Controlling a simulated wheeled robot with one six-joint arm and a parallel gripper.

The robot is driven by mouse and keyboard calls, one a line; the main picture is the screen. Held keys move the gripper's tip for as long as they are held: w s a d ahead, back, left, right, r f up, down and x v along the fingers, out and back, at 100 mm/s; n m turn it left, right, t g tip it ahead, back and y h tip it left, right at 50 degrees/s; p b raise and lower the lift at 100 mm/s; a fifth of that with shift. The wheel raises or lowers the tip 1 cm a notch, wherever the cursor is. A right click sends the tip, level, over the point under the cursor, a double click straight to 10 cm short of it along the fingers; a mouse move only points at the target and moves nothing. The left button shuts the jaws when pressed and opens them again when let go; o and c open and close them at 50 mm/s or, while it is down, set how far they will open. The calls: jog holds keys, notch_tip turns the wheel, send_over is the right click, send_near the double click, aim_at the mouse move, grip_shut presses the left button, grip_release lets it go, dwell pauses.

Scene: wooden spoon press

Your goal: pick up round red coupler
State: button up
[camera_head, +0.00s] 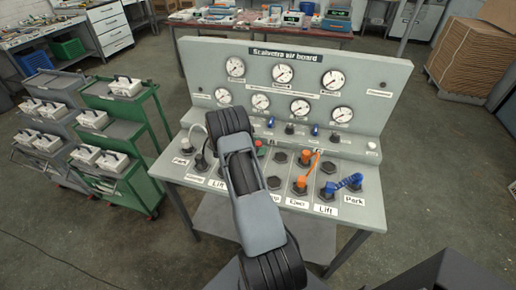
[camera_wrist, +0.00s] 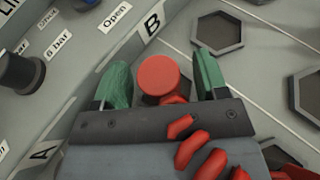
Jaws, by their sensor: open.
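The round red coupler (camera_wrist: 165,76) shows its flat round face in the wrist view, beside the label B. A red coiled hose (camera_wrist: 182,126) shows below it, partly hidden by my gripper body. My gripper (camera_wrist: 162,82) is open, with one green finger on each side of the coupler. A gap shows at each side, wider on the right; I cannot tell how deep the fingers reach. In the head view a small red part (camera_head: 259,144) shows just right of my arm, which hides my fingers and much of the board there.
The grey air board (camera_head: 392,105) carries gauges above and hexagonal sockets (camera_wrist: 218,32) below. An orange hose (camera_head: 308,171) and a blue coiled hose (camera_head: 343,183) stand to the right. A black knob (camera_wrist: 20,72) is at the left in the wrist view.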

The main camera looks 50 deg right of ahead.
jog(key=c, duration=1)
jog(key=shift+c, duration=0.4)
jog(key=shift+r, duration=0.15)
